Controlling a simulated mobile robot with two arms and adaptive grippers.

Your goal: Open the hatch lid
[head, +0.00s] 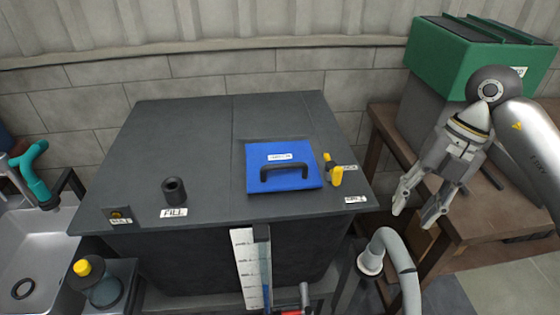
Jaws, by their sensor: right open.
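The blue hatch lid (262,181) lies flat and closed on top of the dark grey tank (185,135), right of the tank's middle. It has a black bar handle (284,170) near its front and a small white label near its back edge. A yellow latch or lever (335,172) stands on the tank top just right of the lid. My right gripper (415,212) is open and empty. It hangs with its fingers pointing down, to the right of the tank and apart from the lid. My left gripper is not in view.
A black fill pipe (174,190) stands on the tank's front left. A white level gauge (246,268) is on the tank's front. A grey hose (398,262) curves below my right gripper. A wooden table (385,125) with a green-lidded box (470,48) stands right. A sink (35,250) is left.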

